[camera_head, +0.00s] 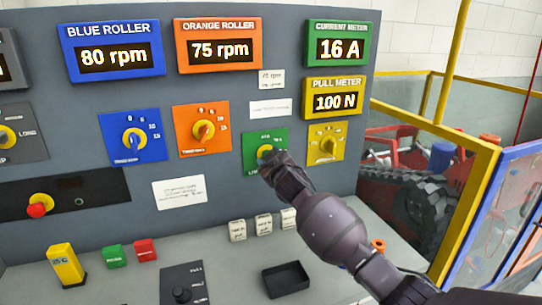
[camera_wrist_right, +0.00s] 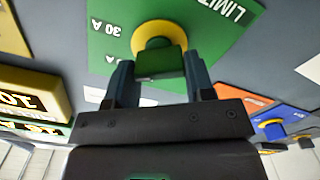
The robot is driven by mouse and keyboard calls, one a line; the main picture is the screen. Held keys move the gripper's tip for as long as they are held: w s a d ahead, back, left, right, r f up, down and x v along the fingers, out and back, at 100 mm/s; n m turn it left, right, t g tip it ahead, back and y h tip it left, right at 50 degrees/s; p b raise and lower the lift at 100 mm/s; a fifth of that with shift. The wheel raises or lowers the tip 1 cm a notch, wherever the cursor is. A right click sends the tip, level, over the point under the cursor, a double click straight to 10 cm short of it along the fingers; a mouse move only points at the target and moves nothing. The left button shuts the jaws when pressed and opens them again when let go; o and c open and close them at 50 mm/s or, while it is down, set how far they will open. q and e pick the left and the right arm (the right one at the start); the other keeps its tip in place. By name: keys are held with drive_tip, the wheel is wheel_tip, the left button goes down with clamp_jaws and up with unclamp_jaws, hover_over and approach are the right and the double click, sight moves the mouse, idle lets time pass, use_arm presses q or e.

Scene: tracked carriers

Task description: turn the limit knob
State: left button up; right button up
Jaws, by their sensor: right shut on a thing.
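The limit knob (camera_wrist_right: 160,58) is green on a yellow ring, set in a green plate (camera_wrist_right: 215,50) marked "LIMIT" and "30 A" in the right wrist view. In the head view my right gripper (camera_head: 274,163) covers the lower right of the plate, so the knob's pointer angle is mostly hidden. The current meter (camera_head: 340,46) reads 16 A. My left gripper is in neither view.
Blue (camera_head: 132,139), orange (camera_head: 201,130) and yellow (camera_head: 327,145) knob plates flank the green one. The pull meter (camera_head: 335,100) reads 100 N. White blocks, a black tray (camera_head: 286,279) and a yellow block (camera_head: 66,265) are on the desk below. A yellow railing stands at right.

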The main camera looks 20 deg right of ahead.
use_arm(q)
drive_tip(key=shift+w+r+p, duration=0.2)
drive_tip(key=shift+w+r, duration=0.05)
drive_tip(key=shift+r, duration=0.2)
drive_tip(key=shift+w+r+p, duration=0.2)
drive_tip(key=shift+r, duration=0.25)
use_arm(e)
drive_tip(key=shift+n, duration=1.1)
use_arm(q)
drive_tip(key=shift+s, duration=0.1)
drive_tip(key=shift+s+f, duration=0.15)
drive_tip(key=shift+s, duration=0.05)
use_arm(e)
drive_tip(key=o, duration=0.9)
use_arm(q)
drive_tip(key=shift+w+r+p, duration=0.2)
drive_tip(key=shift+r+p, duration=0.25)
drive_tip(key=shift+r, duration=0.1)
use_arm(e)
drive_tip(key=s, duration=1)
drive_tip(key=shift+s+d, duration=0.15)
drive_tip(key=shift+s, duration=0.25)
